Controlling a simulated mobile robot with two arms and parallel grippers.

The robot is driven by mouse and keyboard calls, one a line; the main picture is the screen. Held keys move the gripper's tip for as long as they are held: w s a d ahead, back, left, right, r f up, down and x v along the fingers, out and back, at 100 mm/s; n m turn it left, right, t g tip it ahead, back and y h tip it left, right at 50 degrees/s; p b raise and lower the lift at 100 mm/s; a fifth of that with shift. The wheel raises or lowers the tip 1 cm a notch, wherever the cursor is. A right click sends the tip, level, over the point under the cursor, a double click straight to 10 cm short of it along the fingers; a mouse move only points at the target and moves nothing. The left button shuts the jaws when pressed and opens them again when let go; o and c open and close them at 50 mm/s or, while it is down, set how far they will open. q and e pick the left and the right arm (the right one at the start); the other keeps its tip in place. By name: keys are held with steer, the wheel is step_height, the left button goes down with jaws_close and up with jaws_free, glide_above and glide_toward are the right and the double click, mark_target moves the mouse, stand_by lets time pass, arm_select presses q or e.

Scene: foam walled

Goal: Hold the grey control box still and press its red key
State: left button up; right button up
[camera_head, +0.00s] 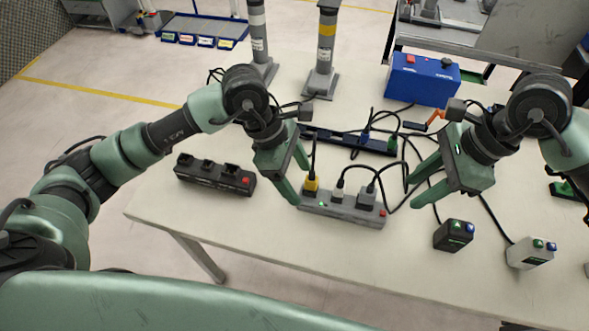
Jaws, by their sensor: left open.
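A small light grey box (530,253) with a green key and a blue key on top stands at the right of the table. I see no red key on it. A grey power strip (342,208) with several plugs has a red switch (382,212) at its right end. My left gripper (301,184) is open and empty, its fingers beside the left end of this strip. My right gripper (413,192) has its two fingers apart with nothing between them, to the upper left of the light grey box. Neither gripper visibly touches a box.
A black box (453,235) with green and blue keys stands left of the light grey one. A dark socket strip (213,176) with a red switch lies at left. A blue box (424,80) with a red button stands at the back. Cables cross the table's middle; its front is clear.

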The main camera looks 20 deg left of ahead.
mark_target(304, 189)
arm_select(q)
steer(key=shift+x, duration=2.75)
jaws_close()
arm_select(e)
jaws_close()
